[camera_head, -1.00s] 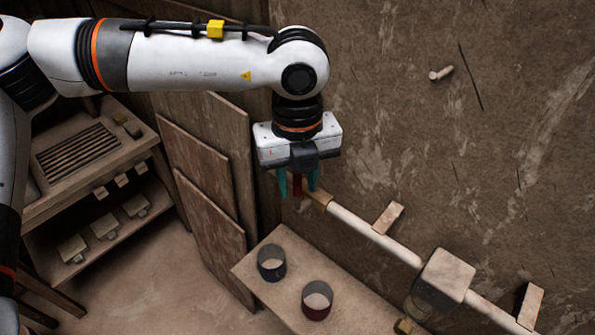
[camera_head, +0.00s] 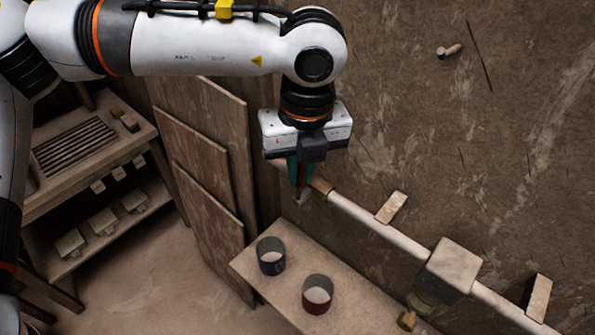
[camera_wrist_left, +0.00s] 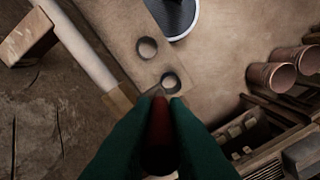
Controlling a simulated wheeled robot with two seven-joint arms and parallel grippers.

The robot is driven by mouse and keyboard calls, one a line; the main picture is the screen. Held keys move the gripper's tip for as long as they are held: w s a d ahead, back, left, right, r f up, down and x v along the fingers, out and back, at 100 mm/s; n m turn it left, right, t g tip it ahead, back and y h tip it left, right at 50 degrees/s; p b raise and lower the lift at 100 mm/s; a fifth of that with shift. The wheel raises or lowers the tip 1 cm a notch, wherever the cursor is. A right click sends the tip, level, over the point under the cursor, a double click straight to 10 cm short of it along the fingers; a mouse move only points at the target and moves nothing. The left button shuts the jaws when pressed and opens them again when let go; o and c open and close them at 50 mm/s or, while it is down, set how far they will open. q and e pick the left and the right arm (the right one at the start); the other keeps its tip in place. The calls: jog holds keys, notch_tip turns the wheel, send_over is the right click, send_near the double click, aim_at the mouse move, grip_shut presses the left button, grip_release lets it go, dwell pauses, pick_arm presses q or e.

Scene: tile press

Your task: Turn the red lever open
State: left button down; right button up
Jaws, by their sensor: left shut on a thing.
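The red lever (camera_head: 299,176) is at the left end of a pale pipe on the wall, mostly hidden by my fingers. In the left wrist view the red lever (camera_wrist_left: 159,124) shows between two dark green fingertips. My left gripper (camera_head: 300,184) points down from above and is shut on the lever. In the left wrist view the fingers (camera_wrist_left: 159,106) sit on either side of it. The lever's joint with the pipe is partly hidden. My right gripper is not in view.
The pipe (camera_head: 375,227) runs down to the right through a square box (camera_head: 452,267), held by wall brackets (camera_head: 391,207). Below, a bench (camera_head: 255,278) carries a dark blue cup (camera_head: 271,256) and a dark red cup (camera_head: 317,294). Boards lean at the left, beside a shelf unit (camera_head: 85,157).

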pick_arm(q)
jog(key=d+t+y+b, duration=0.1)
jog(key=b, duration=0.3)
jog(key=s+d+f+t+y+b, duration=0.1)
jog(key=y+b, duration=0.1)
jog(key=b, duration=0.3)
jog(key=s+d+t+y+b, duration=0.1)
jog(key=y+b, duration=0.1)
jog(key=b, duration=0.2)
jog(key=shift+s+d+f+t, duration=0.2)
jog(key=shift+s+t, duration=0.05)
jog(key=shift+t, duration=0.15)
jog(key=c, duration=1.4)
grip_release()
jog(key=shift+s, duration=0.1)
jog(key=shift+c, duration=0.2)
jog(key=b+v, duration=0.1)
jog(key=v, duration=1.1)
